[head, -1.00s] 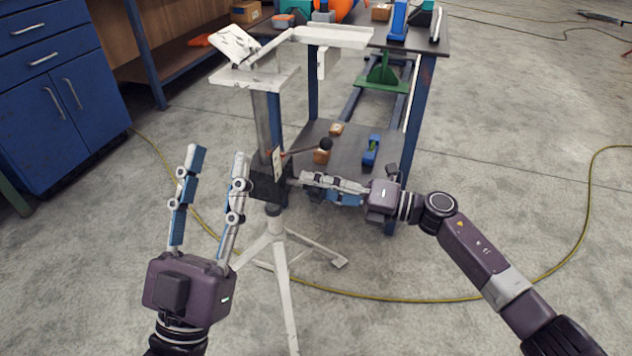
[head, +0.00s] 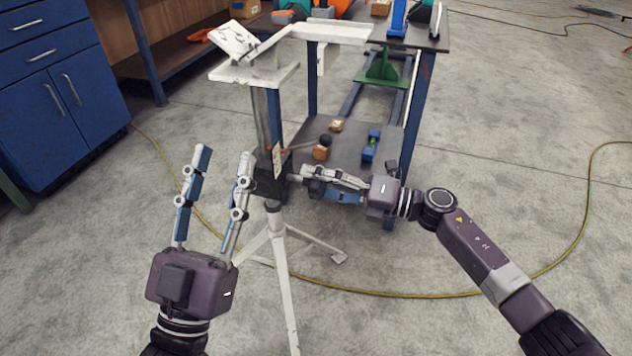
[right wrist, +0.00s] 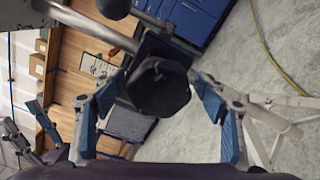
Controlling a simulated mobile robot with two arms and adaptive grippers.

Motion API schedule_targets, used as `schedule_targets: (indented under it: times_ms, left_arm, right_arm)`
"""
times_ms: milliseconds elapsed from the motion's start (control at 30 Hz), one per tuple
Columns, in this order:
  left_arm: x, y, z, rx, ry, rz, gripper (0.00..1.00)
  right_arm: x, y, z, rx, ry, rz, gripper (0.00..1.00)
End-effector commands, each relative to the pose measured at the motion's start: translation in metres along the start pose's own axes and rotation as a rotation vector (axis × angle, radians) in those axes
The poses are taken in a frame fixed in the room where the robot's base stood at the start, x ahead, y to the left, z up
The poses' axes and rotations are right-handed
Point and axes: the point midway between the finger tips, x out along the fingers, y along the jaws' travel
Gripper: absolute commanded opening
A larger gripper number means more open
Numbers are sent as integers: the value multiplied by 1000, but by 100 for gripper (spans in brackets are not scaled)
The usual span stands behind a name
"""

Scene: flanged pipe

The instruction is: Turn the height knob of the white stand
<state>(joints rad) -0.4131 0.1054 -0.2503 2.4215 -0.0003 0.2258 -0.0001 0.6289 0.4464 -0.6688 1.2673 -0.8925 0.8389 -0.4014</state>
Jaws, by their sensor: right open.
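The white stand (head: 284,285) stands upright on tripod legs, with a column and a tilted top piece. A black block sits on its column (head: 262,115). In the right wrist view the black, many-sided height knob (right wrist: 158,88) faces me between the blue finger pads of my right gripper (right wrist: 154,98). Gaps show on both sides of it, and the gripper is open. In the head view my right gripper (head: 300,180) reaches the block from the right; its fingers largely hide the knob. My left gripper (head: 224,155) is open and empty, left of the column.
A lever with a black ball (head: 325,139) sticks out of the column just above my right gripper. A dark table (head: 440,45) with a lower shelf stands behind the stand. Blue cabinets (head: 60,110) are at the left. A yellow cable (head: 430,298) lies on the floor.

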Motion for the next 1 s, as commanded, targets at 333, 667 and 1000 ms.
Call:
schedule_targets:
  times_ms: [333,667,1000]
  left_arm:
    - [0,0,-1,-1,2,1,38]
    - [0,0,0,-1,2,1,38]
    - [0,0,0,-1,1,0,38]
  right_arm:
    - [-32,-1,0,0,0,-4,67]
    - [-99,-1,0,0,0,-3,67]
    - [-121,0,0,0,0,0,67]
